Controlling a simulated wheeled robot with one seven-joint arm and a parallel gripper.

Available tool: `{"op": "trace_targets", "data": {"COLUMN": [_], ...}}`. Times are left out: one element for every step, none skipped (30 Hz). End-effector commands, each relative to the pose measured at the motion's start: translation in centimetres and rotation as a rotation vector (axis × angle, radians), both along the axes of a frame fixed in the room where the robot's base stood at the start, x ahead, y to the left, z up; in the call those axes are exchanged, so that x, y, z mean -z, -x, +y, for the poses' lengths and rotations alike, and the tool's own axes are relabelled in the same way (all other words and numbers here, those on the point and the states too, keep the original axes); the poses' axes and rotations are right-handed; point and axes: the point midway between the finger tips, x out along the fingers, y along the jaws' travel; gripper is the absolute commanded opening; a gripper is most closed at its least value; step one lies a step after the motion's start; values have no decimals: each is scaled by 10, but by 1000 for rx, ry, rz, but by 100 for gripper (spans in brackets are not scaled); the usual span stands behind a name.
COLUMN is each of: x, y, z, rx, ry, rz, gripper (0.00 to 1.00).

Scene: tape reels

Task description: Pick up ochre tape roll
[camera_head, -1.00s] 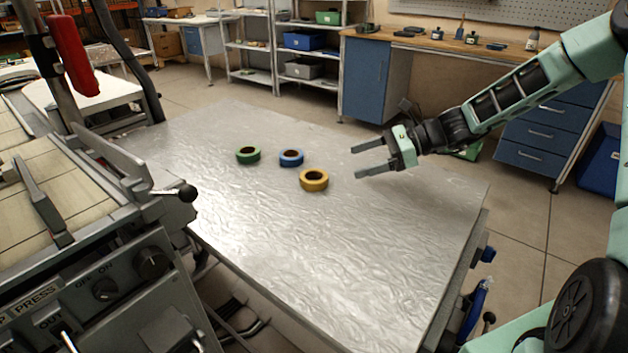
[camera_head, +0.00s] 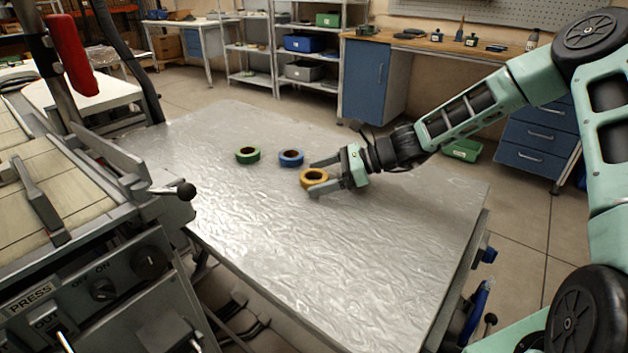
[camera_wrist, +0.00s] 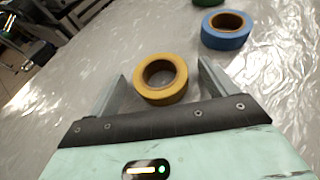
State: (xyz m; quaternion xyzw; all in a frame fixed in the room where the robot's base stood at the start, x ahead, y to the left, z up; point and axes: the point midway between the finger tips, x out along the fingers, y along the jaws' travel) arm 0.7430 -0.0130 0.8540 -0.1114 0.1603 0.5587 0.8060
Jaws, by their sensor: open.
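The ochre tape roll (camera_head: 314,179) lies flat on the metal table (camera_head: 330,260). My gripper (camera_head: 318,176) is open and low at the table, its two fingers on either side of the ochre roll. In the wrist view, the ochre roll (camera_wrist: 160,79) sits between the fingertips of my gripper (camera_wrist: 162,76), with a visible gap to the right finger and a smaller one to the left finger. The head view does not show clearly whether a finger touches it.
A blue tape roll (camera_head: 291,158) lies just behind the ochre one, and a green tape roll (camera_head: 247,155) lies farther left. A press machine (camera_head: 90,270) with a black-knobbed lever stands at the table's left edge. The front of the table is clear.

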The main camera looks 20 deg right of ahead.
Motion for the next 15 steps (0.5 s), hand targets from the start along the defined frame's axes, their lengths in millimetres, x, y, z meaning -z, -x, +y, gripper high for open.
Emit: {"op": "trace_targets", "data": {"x": [0, 0, 0, 0, 0, 0, 0, 0, 0, 0, 0, 0, 0, 0, 0], "y": [0, 0, 0, 0, 0, 0, 0, 0, 0, 0, 0, 0, 0, 0, 0], "z": [0, 0, 0, 0, 0, 0, 0, -1, -1, -1, -1, -1, -1, -1, -1], "rx": [0, 0, 0, 0, 0, 0, 0, 0, 0, 0, 0, 0, 0, 0, 0], "ry": [0, 0, 0, 0, 0, 0, 0, 0, 0, 0, 0, 0, 0, 0, 0], "rz": [0, 0, 0, 0, 0, 0, 0, 0, 0, 0, 0, -1, 0, 0, 0], "gripper": [85, 85, 82, 73, 65, 54, 46, 37, 36, 36, 36, 36, 36, 36, 36]}}
